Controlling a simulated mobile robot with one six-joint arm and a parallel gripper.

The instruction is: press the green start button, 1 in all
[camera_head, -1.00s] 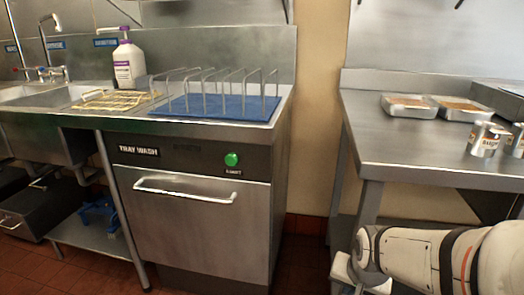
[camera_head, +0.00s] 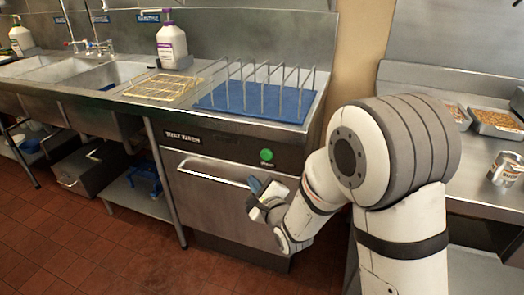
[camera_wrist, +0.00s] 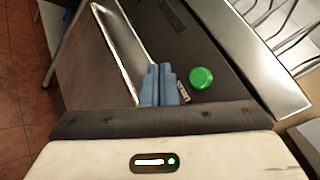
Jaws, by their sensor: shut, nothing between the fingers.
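The green start button (camera_head: 267,154) is a round, lit-looking green disc on the dark front panel of the tray wash machine (camera_head: 215,200). In the wrist view the button (camera_wrist: 201,78) lies just right of my fingertips, with a small label beside it. My gripper (camera_head: 254,185) is in front of the machine, a little below and left of the button in the head view. In the wrist view its blue-grey fingers (camera_wrist: 160,70) are together with nothing between them. The fingers appear apart from the button; the exact distance to the panel is hard to tell.
The machine's bar handle (camera_head: 214,172) runs left of my gripper. A wire rack on a blue mat (camera_head: 235,104) stands on the counter above. A sink (camera_head: 115,74) is at left, and a steel table (camera_head: 478,108) with trays and a can (camera_head: 506,170) is at right.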

